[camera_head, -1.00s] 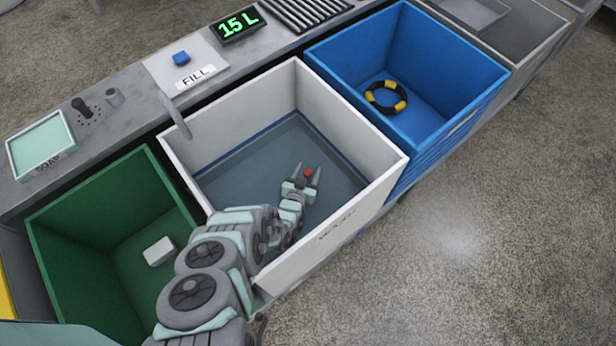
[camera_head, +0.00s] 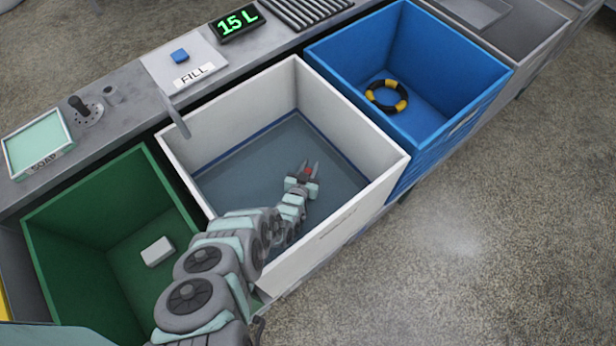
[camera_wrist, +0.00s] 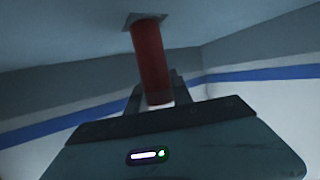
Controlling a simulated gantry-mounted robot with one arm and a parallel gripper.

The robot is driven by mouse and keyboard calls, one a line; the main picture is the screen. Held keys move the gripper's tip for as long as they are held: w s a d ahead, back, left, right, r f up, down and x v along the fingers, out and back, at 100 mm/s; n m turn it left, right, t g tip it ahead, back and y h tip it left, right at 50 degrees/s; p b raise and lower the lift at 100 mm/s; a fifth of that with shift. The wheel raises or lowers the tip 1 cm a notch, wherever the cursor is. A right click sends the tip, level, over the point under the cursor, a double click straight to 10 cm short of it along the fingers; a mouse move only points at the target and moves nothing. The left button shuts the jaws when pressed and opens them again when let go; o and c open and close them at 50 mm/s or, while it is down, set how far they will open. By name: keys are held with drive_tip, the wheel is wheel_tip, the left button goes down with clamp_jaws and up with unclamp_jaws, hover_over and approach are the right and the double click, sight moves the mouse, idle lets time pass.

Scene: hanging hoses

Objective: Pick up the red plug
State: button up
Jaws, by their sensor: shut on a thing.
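The red plug (camera_wrist: 152,65) is a red cylinder in the wrist view, with one end at a small square plate (camera_wrist: 130,20) on a flat grey-blue surface. Its other end is between the fingers of my gripper. In the head view the plug (camera_head: 308,171) is a small red spot low inside the white tub (camera_head: 350,125). My gripper (camera_head: 309,168) is down in that tub, its two fingers shut on the plug. In the wrist view the gripper body hides the lower ends of the fingers.
A green bin (camera_head: 90,210) holding a white block (camera_head: 157,251) stands left of the tub. A blue bin (camera_head: 335,55) holding a black-and-yellow ring (camera_head: 386,97) stands right. A spout (camera_head: 176,118) overhangs the tub's rim. The counter carries a FILL panel (camera_head: 205,65) and a "15 L" display (camera_head: 238,22).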

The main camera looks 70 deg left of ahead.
clamp_jaws()
drive_tip(key=shift+r, duration=0.15)
wheel_tip(320, 180, up, 20)
drive_tip(key=p, duration=1.6)
